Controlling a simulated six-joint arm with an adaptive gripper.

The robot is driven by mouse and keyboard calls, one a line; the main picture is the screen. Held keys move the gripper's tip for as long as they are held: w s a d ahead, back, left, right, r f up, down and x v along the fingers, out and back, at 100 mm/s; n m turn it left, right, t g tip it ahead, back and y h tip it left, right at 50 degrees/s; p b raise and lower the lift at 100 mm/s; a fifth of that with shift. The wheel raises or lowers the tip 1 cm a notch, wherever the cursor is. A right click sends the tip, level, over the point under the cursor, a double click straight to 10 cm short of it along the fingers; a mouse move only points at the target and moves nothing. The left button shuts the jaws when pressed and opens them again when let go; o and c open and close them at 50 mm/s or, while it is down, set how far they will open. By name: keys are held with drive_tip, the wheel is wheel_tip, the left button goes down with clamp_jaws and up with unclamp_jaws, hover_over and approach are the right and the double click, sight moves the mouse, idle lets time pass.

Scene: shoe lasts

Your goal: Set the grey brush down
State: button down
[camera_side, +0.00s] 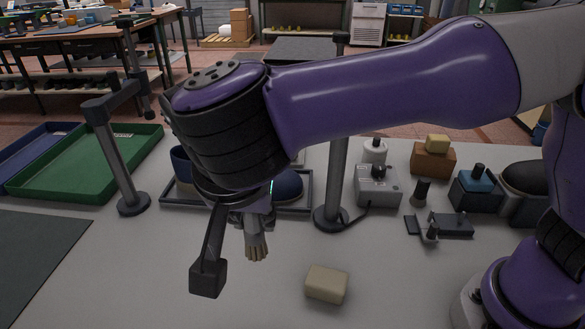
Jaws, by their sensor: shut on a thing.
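My gripper (250,214) points down over the light grey table, left of the middle of the view, and is mostly hidden behind my wrist. It is shut on the grey brush (256,246). Pale beige bristles hang down below the fingers; the brush's handle is largely hidden by the gripper and wrist. The bristles look to be above the table, but I cannot tell how high.
A beige block (327,284) lies right of the brush. A dark tray (296,207) with dark blue shapes sits behind it. Two posts stand at left (117,165) and centre (336,175). A green tray (88,165) is far left; several tools crowd the right. The front middle is bare.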

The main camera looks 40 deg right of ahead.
drive_tip(key=shift+w+d+f, duration=0.85)
drive_tip(key=shift+w+f, duration=0.45)
drive_tip(key=shift+f, duration=0.3)
drive_tip(key=shift+w+d+f, duration=0.8)
drive_tip(key=shift+w+f, duration=0.45)
drive_tip(key=shift+f, duration=0.3)
drive_tip(key=shift+w+d+f, duration=0.85)
drive_tip(key=shift+w+f, duration=0.45)
drive_tip(key=shift+f, duration=0.3)
drive_tip(key=c, duration=0.7)
unclamp_jaws()
drive_tip(key=shift+f, duration=0.15)
drive_tip(key=shift+o, duration=0.2)
